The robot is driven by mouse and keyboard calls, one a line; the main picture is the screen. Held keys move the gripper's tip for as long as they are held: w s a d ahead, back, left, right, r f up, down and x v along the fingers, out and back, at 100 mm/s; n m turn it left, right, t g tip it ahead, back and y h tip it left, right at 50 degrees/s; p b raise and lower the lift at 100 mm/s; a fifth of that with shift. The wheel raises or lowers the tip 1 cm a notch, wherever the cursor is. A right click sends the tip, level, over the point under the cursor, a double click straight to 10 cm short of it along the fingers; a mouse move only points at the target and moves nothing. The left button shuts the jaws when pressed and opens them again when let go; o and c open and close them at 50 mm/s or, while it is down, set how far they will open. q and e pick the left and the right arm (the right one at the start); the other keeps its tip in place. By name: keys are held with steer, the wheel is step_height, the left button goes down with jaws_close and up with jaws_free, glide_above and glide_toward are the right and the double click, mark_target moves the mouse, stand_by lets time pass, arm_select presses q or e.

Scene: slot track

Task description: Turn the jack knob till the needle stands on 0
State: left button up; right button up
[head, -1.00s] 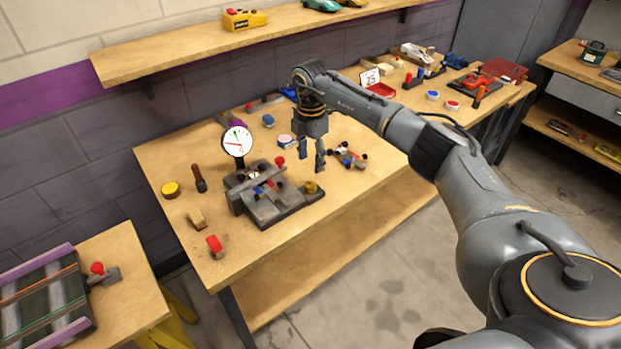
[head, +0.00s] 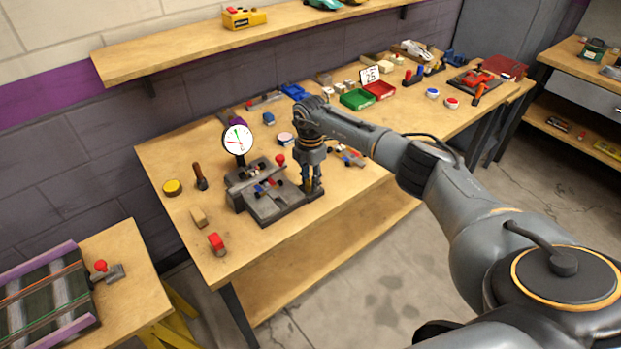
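The dial gauge (head: 238,139) stands upright at the back of the grey fixture (head: 275,210). Its white face has a red needle pointing left and a green mark near the top; the numbers are too small to read. The brass jack knob is at the fixture's right front corner, mostly hidden by my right gripper (head: 312,187). That gripper points down with its fingers at the knob, one on each side. Whether they are closed on it is not clear. A small car (head: 266,186) sits on the fixture. My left gripper is not in view.
A second toy car (head: 350,156) lies just behind my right gripper. A screwdriver (head: 200,176), yellow tin (head: 172,188), wooden block (head: 198,217) and red item (head: 216,243) lie left of the fixture. Green (head: 357,99) and red trays (head: 380,90) stand further back right.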

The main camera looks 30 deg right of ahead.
jaws_close()
steer(key=shift+n, duration=0.4)
